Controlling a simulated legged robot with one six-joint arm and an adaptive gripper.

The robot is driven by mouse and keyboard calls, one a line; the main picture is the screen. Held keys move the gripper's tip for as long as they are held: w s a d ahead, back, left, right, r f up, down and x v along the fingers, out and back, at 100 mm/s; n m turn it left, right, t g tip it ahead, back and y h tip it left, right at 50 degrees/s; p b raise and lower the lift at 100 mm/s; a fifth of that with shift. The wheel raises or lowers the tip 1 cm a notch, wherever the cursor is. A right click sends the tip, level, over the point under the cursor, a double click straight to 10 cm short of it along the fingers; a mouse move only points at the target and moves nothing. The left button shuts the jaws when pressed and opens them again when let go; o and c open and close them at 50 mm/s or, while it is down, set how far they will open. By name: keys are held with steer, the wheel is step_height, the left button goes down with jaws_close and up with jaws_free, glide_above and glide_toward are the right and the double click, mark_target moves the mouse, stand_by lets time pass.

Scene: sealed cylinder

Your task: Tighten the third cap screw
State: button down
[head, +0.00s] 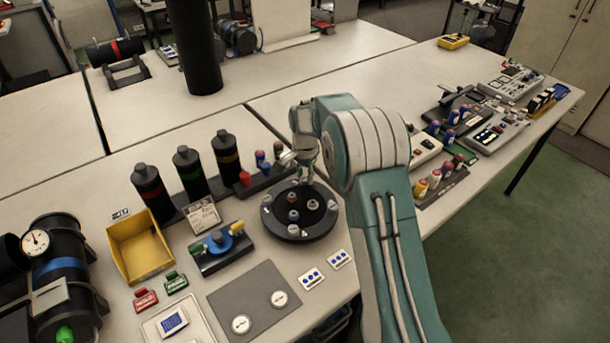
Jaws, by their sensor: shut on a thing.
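The round black cylinder cap (317,226) lies flat on the bench in front of my arm. Pale cap screws show at its rim: one at the left (267,199), one at the front (291,239) and one at the right (332,205). Small fittings with red and blue parts stand near its middle. My gripper (304,176) points down at the far edge of the cap. It is shut on what looks like the far cap screw, which the fingers mostly hide. I cannot tell how deep that screw sits.
A rack of black bottles (188,172) and small coloured bottles stand behind and left. A yellow bin (138,246), a blue-knobbed block (221,248) and a grey plate (262,302) lie left and front. Instruments crowd the right bench (358,68); its far middle is mostly clear.

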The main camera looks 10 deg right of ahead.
mark_target(303, 178)
steer(key=shift+c, duration=2.4)
jaws_free()
steer(key=shift+w+a+r, duration=0.1)
steer(key=shift+a+r, duration=0.1)
steer(key=shift+r, duration=0.05)
steer(key=shift+o, duration=0.5)
steer(key=shift+f, duration=0.15)
step_height(303, 178, up, 12)
steer(key=shift+a, duration=0.1)
